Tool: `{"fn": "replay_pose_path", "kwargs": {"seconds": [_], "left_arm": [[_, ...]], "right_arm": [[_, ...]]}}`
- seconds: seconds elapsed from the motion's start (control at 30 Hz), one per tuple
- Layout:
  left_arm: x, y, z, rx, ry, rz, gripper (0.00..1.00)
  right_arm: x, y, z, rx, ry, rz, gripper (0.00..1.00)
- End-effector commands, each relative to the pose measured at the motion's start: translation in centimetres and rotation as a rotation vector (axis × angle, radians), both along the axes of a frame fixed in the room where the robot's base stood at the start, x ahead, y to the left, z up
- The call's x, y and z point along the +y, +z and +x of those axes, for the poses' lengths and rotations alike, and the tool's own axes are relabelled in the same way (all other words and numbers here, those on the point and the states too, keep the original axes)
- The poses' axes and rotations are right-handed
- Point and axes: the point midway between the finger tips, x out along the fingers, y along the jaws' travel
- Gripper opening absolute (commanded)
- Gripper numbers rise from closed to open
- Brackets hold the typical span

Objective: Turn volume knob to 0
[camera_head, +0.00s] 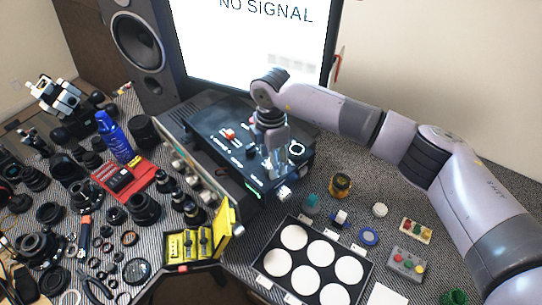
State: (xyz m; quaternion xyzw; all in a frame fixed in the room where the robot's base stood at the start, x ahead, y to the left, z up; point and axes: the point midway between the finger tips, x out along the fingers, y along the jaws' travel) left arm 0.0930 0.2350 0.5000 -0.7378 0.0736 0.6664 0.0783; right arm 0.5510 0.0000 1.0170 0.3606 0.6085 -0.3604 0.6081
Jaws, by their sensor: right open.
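A dark audio unit (220,121) with a red part, a white ring and small lit marks on top sits below the monitor. A silver knob (284,193) sticks out at its near right corner; I cannot tell whether it is the volume knob or read its setting. My right gripper (279,168) is open and points down over the unit's right side, just behind that knob. The fingers hide part of the unit, and I cannot tell whether they touch it. My left gripper is not in view.
A monitor (250,45) and a speaker (140,45) stand behind. Many lenses, a blue bottle (115,138) and a yellow tool case (190,243) crowd the left. A tray with white discs (305,218) and small parts lie in front and right.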

Motion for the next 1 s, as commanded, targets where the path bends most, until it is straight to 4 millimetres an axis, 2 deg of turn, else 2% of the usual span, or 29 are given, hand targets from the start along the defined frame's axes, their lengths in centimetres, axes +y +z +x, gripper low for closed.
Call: {"fn": "replay_pose_path", "kwargs": {"seconds": [0.13,0.4,1.0], "left_arm": [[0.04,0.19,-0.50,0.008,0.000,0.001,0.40],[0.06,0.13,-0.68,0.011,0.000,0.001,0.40],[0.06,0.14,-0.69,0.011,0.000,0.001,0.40]], "right_arm": [[0.00,-0.70,-0.04,0.000,0.001,-0.001,0.51],[0.01,-0.80,-0.02,0.000,0.001,-0.001,0.50],[0.03,-0.75,-0.01,-0.001,0.001,0.000,0.10]]}}
